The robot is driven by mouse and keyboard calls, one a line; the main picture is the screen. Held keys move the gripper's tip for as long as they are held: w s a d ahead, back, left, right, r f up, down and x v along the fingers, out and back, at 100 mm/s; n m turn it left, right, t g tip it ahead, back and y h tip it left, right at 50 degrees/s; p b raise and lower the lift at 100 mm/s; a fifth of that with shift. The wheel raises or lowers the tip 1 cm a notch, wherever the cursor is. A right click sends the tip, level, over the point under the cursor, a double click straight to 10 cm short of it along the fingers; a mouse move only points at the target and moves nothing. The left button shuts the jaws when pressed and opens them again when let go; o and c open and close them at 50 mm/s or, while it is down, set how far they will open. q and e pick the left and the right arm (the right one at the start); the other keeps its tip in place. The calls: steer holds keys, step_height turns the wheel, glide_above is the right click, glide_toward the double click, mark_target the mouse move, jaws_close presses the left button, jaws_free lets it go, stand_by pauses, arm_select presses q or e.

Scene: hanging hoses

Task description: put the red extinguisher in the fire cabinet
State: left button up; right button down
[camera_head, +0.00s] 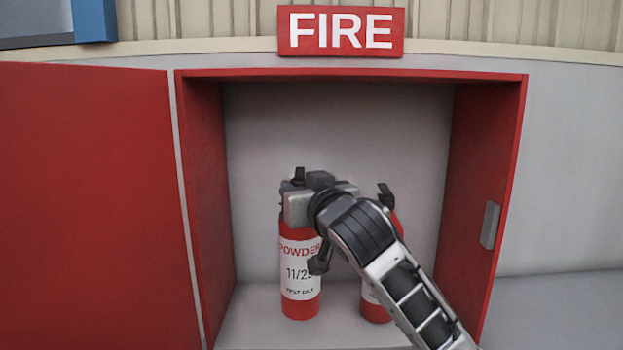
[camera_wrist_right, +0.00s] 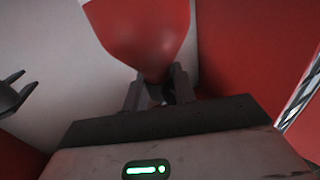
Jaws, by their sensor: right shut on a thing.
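A red extinguisher (camera_head: 300,250) with a white "POWDER" label is upright inside the open red fire cabinet (camera_head: 190,200), left of its middle. My right gripper (camera_head: 300,205) is shut on its neck, with the arm coming in from the lower right. Its base is at the cabinet floor; I cannot tell if it touches. My left gripper is in neither view.
A second red extinguisher (camera_head: 374,303) stands to the right in the cabinet, partly behind my right arm. The cabinet door (camera_head: 90,200) is swung open to the left. A "FIRE" sign (camera_head: 341,31) is above. A grey latch plate (camera_head: 490,225) is on the right wall.

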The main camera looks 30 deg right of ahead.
mark_target(300, 245)
steer(key=shift+w+f, duration=0.1)
steer(key=shift+w, duration=0.1)
steer(key=f, duration=0.3)
steer(key=shift+w+a+f+b, duration=0.1)
steer(key=shift+w+b, duration=0.1)
steer(key=shift+b, duration=0.15)
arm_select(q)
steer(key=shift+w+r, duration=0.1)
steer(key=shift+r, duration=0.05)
arm_select(e)
steer(key=shift+f, duration=0.25)
steer(key=c, duration=1.3)
jaws_free()
steer(key=shift+f, duration=0.2)
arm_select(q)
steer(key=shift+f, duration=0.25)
arm_select(e)
steer(key=shift+o, duration=0.8)
steer(key=shift+r, duration=0.1)
